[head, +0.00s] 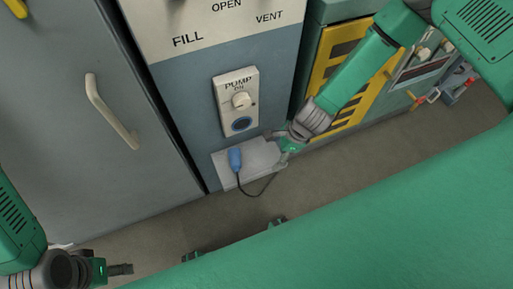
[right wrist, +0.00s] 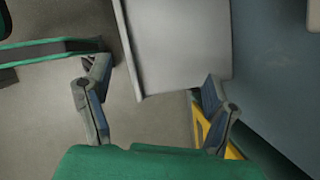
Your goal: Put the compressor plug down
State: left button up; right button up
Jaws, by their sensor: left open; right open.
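The compressor plug (head: 235,160) is blue, with a dark cable that loops down over the front of a small grey shelf (head: 262,155). It rests at the shelf's left part, below the pump panel; I cannot tell if it stands or lies. My right gripper (head: 284,146) is at the shelf's right end, apart from the plug. In the right wrist view its two fingers (right wrist: 156,80) are spread with nothing between them, and the shelf (right wrist: 180,45) shows beyond them. The plug is not seen there. My left gripper (head: 122,268) is low at the left, open and empty.
The pump panel (head: 237,100) with a knob and a blue-ringed socket is on the cabinet face above the shelf. A grey door with a handle (head: 110,112) is at the left. A yellow frame (head: 345,60) stands at the right. The floor (head: 350,165) before the shelf is bare.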

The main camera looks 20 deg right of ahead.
pick_arm(q)
jog(key=shift+r, duration=0.35)
pick_arm(e)
jog(key=shift+s+d, duration=0.3)
jog(key=shift+d, duration=0.5)
jog(key=shift+s+d, duration=0.3)
jog(key=shift+d, duration=0.5)
pick_arm(q)
jog(key=shift+d, duration=0.1)
pick_arm(e)
jog(key=s+a+r+n+g+h+p, duration=0.1)
jog(key=s+a+r+n+h+p, duration=0.1)
jog(key=s+r+n+p, duration=0.65)
pick_arm(q)
notch_tip(320, 180, up, 8)
jog(key=shift+d, duration=0.25)
pick_arm(e)
jog(key=s+d+r+n+h, duration=0.2)
jog(key=s+d+r+n, duration=0.4)
jog(key=n, duration=0.8)
jog(key=shift+s+d+r, duration=0.4)
jog(key=shift+s+r, duration=0.9)
jog(key=shift+s, duration=0.2)
pick_arm(q)
jog(key=shift+a, duration=0.35)
pick_arm(e)
jog(key=shift+w+a+r, duration=0.1)
jog(key=shift+a, duration=0.2)
